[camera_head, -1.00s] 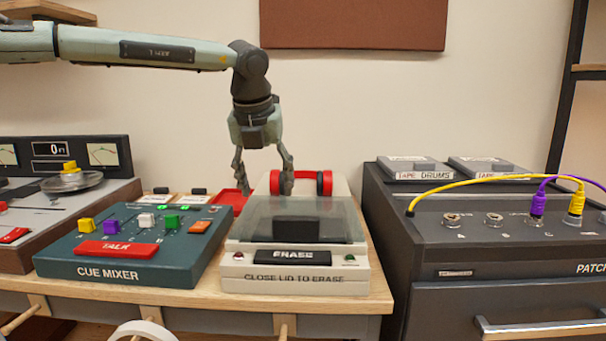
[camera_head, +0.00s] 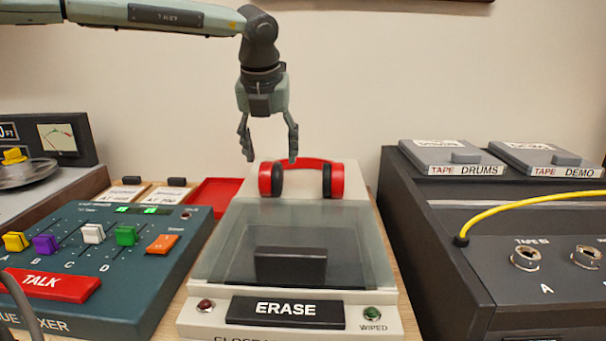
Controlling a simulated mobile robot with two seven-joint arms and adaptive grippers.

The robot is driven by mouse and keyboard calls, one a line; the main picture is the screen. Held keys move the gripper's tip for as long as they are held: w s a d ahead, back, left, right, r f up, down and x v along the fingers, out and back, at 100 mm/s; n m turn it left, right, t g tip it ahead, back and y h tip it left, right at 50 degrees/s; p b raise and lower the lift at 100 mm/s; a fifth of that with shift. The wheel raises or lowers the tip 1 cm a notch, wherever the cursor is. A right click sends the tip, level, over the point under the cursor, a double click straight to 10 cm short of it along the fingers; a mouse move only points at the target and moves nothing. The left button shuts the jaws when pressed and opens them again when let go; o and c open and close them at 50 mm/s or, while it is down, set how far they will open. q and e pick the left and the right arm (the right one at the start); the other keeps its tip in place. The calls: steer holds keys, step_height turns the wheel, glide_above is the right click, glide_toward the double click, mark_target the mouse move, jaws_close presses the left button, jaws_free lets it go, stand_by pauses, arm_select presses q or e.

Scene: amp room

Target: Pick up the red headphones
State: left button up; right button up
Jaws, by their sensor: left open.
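The red headphones (camera_head: 310,162) have a red band and red ear cups with dark pads. They lie on the back of the pale eraser unit (camera_head: 190,318), behind its clear lid (camera_head: 225,240). My left gripper (camera_head: 268,158) points down with its two fingers spread, above the left part of the headphones. It holds nothing. The right fingertip appears close to the band; I cannot tell whether they touch. My right gripper is not in view.
The cue mixer (camera_head: 100,308) stands left of the eraser, with a red tray (camera_head: 215,192) behind it. A dark patch unit (camera_head: 430,240) stands on the right, with tape boxes (camera_head: 452,156) on top and a yellow cable (camera_head: 520,207). A plain wall rises behind.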

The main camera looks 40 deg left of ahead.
mark_target(272, 165)
arm_select(q)
steer(key=x, duration=0.5)
steer(key=shift+f, duration=0.4)
jaws_close()
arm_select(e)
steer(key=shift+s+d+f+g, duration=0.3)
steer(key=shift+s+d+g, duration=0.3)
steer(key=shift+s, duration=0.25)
